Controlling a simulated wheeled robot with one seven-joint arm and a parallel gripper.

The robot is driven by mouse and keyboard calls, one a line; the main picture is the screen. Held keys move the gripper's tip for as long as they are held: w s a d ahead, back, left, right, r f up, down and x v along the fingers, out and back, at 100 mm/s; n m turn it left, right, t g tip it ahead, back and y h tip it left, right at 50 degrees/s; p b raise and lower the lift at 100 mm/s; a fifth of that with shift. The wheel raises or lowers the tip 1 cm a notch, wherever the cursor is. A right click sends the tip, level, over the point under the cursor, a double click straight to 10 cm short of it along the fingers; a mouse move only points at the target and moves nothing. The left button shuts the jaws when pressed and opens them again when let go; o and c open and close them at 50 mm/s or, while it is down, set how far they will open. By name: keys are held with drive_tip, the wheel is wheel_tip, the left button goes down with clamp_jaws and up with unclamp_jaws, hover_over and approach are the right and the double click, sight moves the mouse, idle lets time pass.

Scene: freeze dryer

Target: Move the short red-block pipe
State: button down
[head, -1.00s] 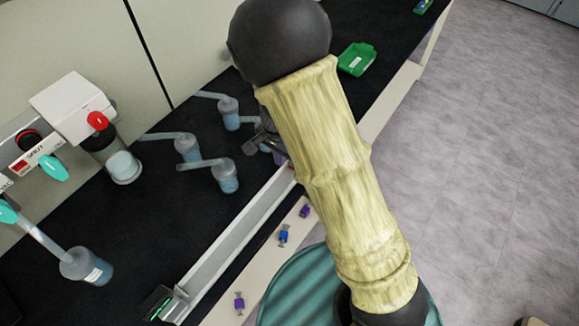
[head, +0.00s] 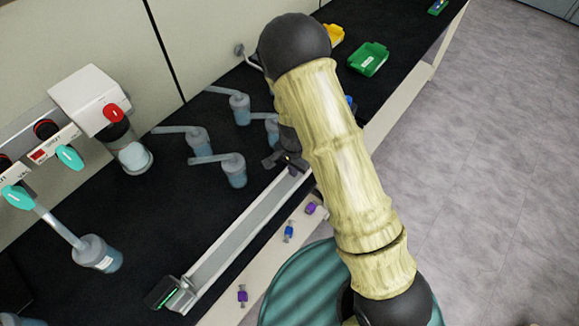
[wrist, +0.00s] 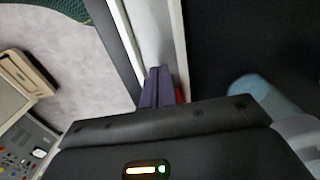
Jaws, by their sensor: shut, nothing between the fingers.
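My gripper (head: 291,169) is partly hidden by my arm in the head view, at the far end of a long white rail or trough. In the wrist view the dark purple-grey fingers (wrist: 157,86) are together and empty, over or against the white strip. A small red thing (wrist: 180,95) shows just right of the fingers, mostly hidden; I cannot tell whether it is the red block of the pipe or whether the fingers touch it. No whole red-block pipe is clearly visible.
Several flasks with side tubes (head: 234,172) stand left of my gripper. The white rail (head: 232,232) runs along the bench front. Small purple (head: 242,296) and blue (head: 289,231) valves line the front ledge. A green bin (head: 368,59) and a yellow bin (head: 334,34) lie beyond.

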drive_tip(key=shift+w+d, duration=0.6)
drive_tip(key=shift+w, duration=0.1)
